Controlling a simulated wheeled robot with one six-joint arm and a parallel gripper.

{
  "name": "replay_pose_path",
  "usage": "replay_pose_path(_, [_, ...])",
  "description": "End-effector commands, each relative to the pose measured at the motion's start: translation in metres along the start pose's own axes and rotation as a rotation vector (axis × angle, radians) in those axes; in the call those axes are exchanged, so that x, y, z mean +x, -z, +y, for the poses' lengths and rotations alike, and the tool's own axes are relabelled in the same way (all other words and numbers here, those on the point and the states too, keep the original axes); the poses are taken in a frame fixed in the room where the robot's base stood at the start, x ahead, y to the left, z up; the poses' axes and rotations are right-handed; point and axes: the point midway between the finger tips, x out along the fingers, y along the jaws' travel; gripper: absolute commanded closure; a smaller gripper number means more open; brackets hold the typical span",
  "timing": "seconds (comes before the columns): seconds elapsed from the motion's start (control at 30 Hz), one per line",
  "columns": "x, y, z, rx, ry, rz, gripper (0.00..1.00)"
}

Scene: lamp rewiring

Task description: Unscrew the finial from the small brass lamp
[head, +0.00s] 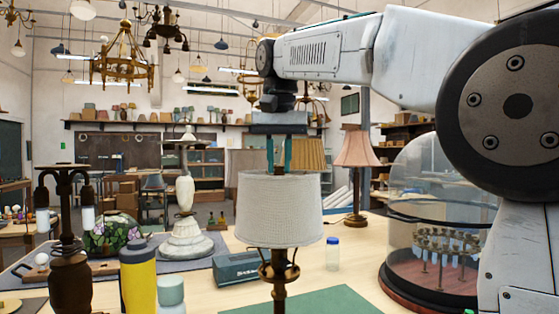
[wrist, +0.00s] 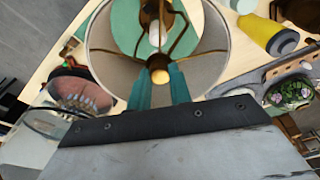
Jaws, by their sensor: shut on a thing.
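The small brass lamp (head: 279,272) stands in front of me with a white fabric shade (head: 279,208) on it. My gripper (head: 279,168) points straight down at the top of the shade, its teal fingers at the shade's top centre. In the wrist view the fingertips (wrist: 159,73) are shut around the round brass finial (wrist: 158,76). The wrist view looks into the shade (wrist: 110,45), where brass harp wires and a pale bulb (wrist: 155,30) show.
A yellow bottle (head: 138,277) and a dark multi-arm lamp (head: 70,275) stand at left. A blue-grey box (head: 237,267) and a small blue-capped jar (head: 333,254) are near the lamp. A glass dome (head: 435,190) stands at right. A green mat (head: 330,301) lies in front.

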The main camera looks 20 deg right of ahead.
Motion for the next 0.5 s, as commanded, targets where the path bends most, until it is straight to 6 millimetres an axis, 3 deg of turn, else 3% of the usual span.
replay_pose_path(0.5, [-0.0008,0.0006,0.0016,-0.638,0.097,0.0,1.0])
